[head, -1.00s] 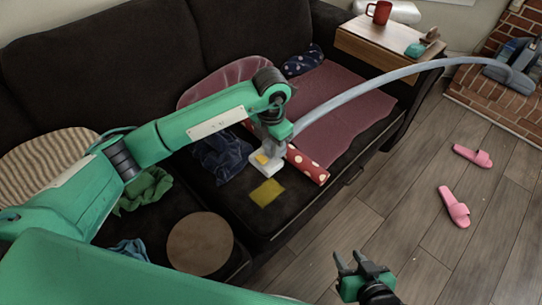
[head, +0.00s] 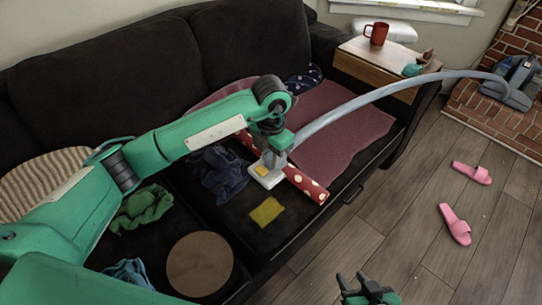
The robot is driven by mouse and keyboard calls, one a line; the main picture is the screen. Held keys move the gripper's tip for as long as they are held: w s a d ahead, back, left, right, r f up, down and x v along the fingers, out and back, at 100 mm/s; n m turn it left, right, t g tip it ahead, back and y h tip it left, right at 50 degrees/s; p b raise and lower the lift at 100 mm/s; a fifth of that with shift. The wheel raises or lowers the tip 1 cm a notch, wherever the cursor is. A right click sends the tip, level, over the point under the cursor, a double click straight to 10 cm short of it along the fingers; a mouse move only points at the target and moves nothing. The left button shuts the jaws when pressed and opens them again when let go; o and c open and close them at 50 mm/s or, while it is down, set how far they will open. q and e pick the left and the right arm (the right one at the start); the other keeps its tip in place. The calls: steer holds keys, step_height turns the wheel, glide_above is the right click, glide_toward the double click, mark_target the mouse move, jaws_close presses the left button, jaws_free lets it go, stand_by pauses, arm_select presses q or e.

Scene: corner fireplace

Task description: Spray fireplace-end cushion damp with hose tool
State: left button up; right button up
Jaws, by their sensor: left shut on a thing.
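The fireplace-end cushion (head: 325,178) is the dark sofa seat on the right, partly covered by a dusty-pink cloth (head: 345,115). My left gripper (head: 270,155) is shut on the hose tool (head: 267,178), a pale nozzle with a yellow patch. The tool is over the seat, beside a red polka-dot roll (head: 308,184); I cannot tell whether it touches. A grey hose (head: 400,84) arcs from the tool to a grey-blue machine (head: 512,82) on the brick hearth. My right gripper (head: 366,288) is open and empty, low over the floor. No spray or damp patch is discernible.
A yellow cloth (head: 267,211), navy cloth (head: 220,172), green cloth (head: 143,207) and brown disc (head: 200,264) lie on the seats. Pink slippers (head: 455,224) lie on otherwise clear floor at right.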

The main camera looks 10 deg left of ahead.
mark_target(271, 154)
arm_select(q)
steer(key=shift+r+p, duration=2.1)
steer(key=shift+r, duration=1.9)
steer(key=shift+f, duration=0.1)
